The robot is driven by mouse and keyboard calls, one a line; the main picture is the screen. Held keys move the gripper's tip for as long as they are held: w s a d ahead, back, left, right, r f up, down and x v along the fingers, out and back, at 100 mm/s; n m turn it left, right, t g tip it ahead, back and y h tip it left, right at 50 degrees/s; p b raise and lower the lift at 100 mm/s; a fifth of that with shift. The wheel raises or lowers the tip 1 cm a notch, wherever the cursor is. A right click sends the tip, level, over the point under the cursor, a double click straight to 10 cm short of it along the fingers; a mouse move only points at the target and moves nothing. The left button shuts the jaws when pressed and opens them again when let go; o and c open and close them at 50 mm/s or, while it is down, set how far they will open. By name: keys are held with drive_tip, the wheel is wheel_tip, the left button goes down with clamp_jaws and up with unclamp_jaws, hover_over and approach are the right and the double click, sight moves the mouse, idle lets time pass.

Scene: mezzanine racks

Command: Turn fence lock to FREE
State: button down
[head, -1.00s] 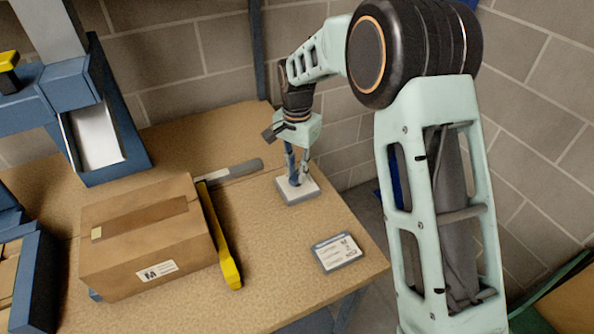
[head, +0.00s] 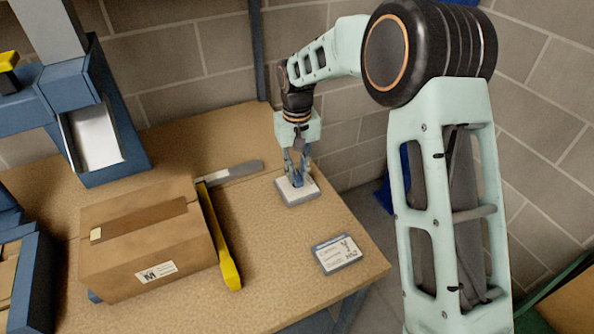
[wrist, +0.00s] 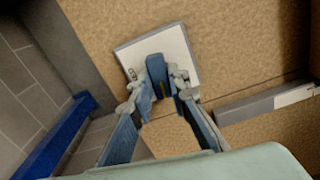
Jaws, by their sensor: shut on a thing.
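The fence lock's pale square plate (head: 296,199) sits near the right rear edge of the table; it also shows in the wrist view (wrist: 133,54). A blue upright knob (wrist: 155,68) with a small yellow mark stands on the plate. My gripper (head: 298,180) points down over the plate, its two fingers shut on the knob from either side in the wrist view (wrist: 160,88). The fingers hide most of the knob in the head view. Marks on the plate are partly hidden, and I cannot read a FREE label.
A cardboard box (head: 150,250) stands on the table at left, beside a yellow bar (head: 220,240) and a grey bar (head: 235,171). A small label card (head: 339,253) lies near the front right edge. A block wall stands behind; the table ends just right of the lock.

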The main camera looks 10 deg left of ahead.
sight(297, 175)
drive_tip(key=shift+n, duration=0.6)
drive_tip(key=c, duration=1.8)
unclamp_jaws()
drive_tip(key=shift+c, duration=0.2)
drive_tip(key=shift+r, duration=0.1)
wheel_tip(297, 175, up, 12)
